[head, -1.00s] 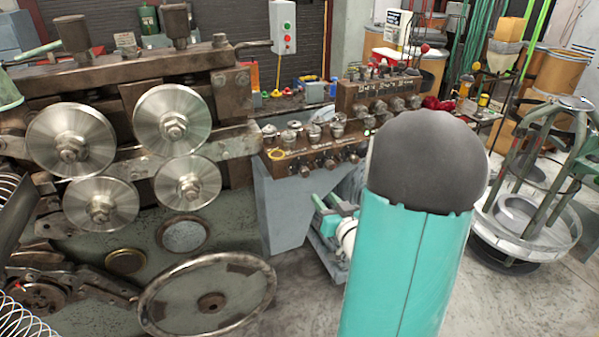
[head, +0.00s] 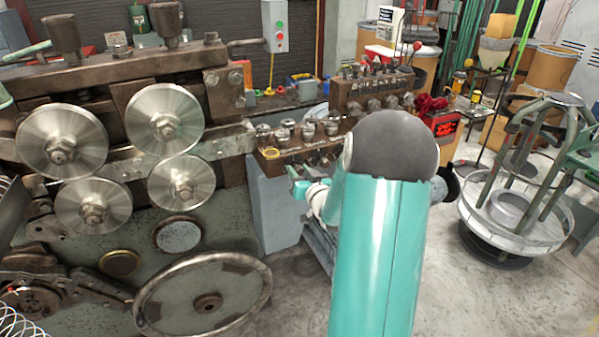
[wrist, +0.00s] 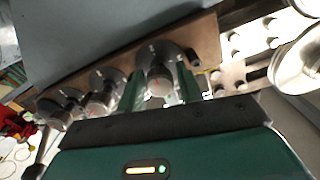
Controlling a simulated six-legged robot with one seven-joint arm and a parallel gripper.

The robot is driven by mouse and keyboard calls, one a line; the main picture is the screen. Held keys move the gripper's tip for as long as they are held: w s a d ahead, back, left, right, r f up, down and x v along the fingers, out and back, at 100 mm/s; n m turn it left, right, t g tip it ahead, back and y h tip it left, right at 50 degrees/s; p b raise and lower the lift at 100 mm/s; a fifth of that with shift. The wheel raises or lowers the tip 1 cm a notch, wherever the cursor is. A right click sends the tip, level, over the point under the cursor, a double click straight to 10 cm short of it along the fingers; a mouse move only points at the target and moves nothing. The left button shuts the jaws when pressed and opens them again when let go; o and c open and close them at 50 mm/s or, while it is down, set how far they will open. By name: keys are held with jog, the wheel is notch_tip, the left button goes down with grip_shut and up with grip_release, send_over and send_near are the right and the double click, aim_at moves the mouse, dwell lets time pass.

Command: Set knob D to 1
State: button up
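The brown control panel (head: 315,150) stands right of the big rollers in the head view, partly hidden by my arm. My gripper (head: 297,182) is in front of the panel's lower knob row, at its left part. In the wrist view, the two green fingers of my gripper (wrist: 160,90) are apart, one on each side of a round grey knob (wrist: 157,78). I cannot tell whether they touch it. More knobs (wrist: 104,85) sit in a row to the left on the brown panel (wrist: 205,42). No letters or numbers are readable, so I cannot tell which knob is D.
Steel rollers (head: 62,142) and a large handwheel (head: 203,297) are at the left. A round wire-reel stand (head: 520,205) is at the right.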

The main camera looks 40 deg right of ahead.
jog(key=c, duration=0.7)
jog(key=shift+n, duration=0.5)
jog(key=n, duration=0.3)
jog(key=shift+n, duration=0.3)
jog(key=n, duration=1.3)
